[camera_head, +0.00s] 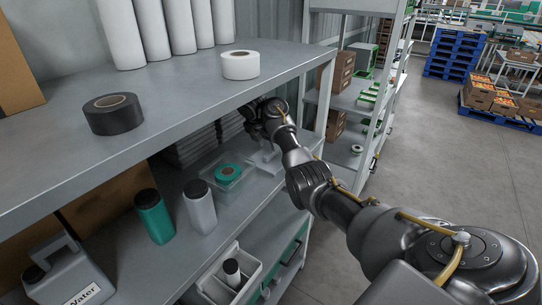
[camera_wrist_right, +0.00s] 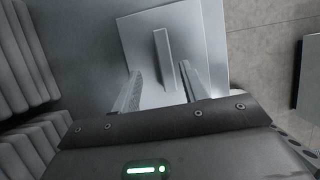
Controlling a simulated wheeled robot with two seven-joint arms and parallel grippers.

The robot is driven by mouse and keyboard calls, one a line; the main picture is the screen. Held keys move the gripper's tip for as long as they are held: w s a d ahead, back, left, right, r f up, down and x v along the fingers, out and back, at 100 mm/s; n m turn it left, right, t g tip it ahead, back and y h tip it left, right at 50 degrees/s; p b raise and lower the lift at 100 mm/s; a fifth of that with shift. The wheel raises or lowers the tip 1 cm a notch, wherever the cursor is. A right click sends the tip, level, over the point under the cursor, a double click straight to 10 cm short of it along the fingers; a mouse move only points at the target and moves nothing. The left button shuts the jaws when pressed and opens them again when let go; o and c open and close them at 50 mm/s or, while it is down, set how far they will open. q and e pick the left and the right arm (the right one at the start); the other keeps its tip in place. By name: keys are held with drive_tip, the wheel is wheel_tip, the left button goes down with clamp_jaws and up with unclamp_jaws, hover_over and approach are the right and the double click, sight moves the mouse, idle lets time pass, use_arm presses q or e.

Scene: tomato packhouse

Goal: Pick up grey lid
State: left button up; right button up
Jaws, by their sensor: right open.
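The grey lid (camera_wrist_right: 140,40) is a pale, flat square plate with a raised bar handle (camera_wrist_right: 164,58) across its middle. In the head view the lid (camera_head: 268,162) lies on the middle shelf, partly hidden by my arm. My right gripper (camera_wrist_right: 160,72) is open above the lid. Its two fingers stand on either side of the bar's near end, with nothing between them held. In the head view the right gripper (camera_head: 264,138) reaches in under the top shelf, and its fingers are hard to make out. My left gripper is not in view.
Stacked grey slabs (camera_head: 190,148) stand left of the lid. A clear tub with a green tape roll (camera_head: 228,173) sits in front. Green (camera_head: 154,218) and grey (camera_head: 200,210) bottles stand nearer. The top shelf (camera_head: 185,85) hangs over the arm, and a shelf post (camera_head: 327,88) rises beside it.

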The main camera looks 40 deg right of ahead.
sight(271, 152)
drive_tip(key=d+f, duration=0.1)
drive_tip(key=f+p, duration=0.1)
drive_tip(key=f, duration=0.1)
drive_tip(key=shift+s+d, duration=0.2)
drive_tip(key=shift+d, duration=0.2)
drive_tip(key=shift+d+f, duration=0.15)
drive_tip(key=shift+f, duration=0.2)
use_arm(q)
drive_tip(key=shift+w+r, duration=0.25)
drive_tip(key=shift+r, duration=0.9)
use_arm(e)
drive_tip(key=shift+w, duration=0.1)
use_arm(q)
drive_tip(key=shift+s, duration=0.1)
use_arm(e)
drive_tip(key=shift+f, duration=0.1)
drive_tip(key=shift+c, duration=0.6)
clamp_jaws()
